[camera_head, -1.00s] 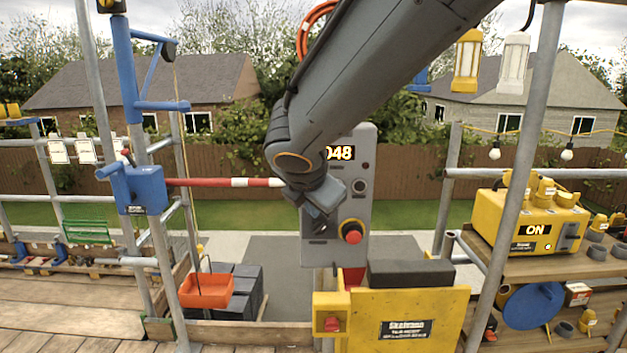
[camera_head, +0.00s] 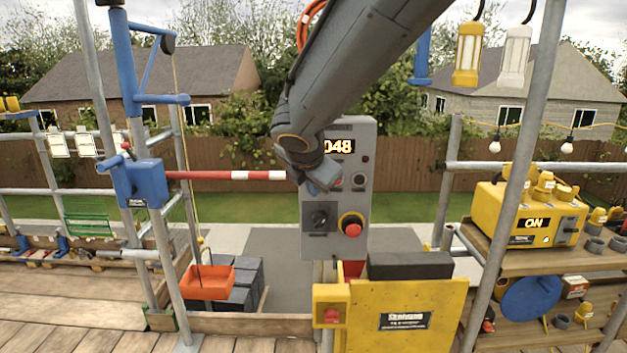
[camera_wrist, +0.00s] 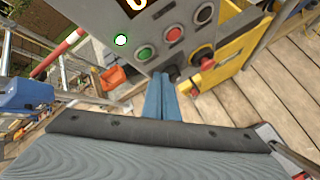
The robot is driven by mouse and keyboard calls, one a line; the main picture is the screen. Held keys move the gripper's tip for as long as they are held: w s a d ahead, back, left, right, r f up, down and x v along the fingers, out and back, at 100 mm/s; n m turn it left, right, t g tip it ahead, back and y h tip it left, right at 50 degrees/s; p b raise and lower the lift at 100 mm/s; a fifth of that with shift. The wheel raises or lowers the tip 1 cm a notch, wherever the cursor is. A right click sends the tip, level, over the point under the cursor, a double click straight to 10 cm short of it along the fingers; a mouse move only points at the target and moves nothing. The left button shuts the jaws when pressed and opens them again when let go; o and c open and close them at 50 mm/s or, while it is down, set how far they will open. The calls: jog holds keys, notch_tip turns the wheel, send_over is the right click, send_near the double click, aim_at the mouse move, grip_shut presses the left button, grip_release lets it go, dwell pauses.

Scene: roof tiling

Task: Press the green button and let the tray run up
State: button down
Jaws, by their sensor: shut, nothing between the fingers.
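The grey control box (camera_head: 349,200) stands in the middle, with a lit 048 display. In the wrist view its green button (camera_wrist: 145,53) sits beside a red button (camera_wrist: 174,34) and a dark one. My gripper (camera_wrist: 160,76) is shut and empty, its blue fingertips just below the green button in the picture; I cannot tell whether they touch the box. In the head view my gripper (camera_head: 321,185) hides the green button. The orange tray (camera_head: 207,283) hangs low at the left on a rope; it also shows in the wrist view (camera_wrist: 115,76).
A red-and-white barrier (camera_head: 235,175) reaches toward the box from the left. A yellow panel (camera_head: 400,315) stands in front.

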jog(key=shift+w, duration=1.1)
jog(key=shift+w, duration=0.1)
dwell(1.2)
jog(key=shift+w+p, duration=0.3)
jog(key=shift+p, duration=0.05)
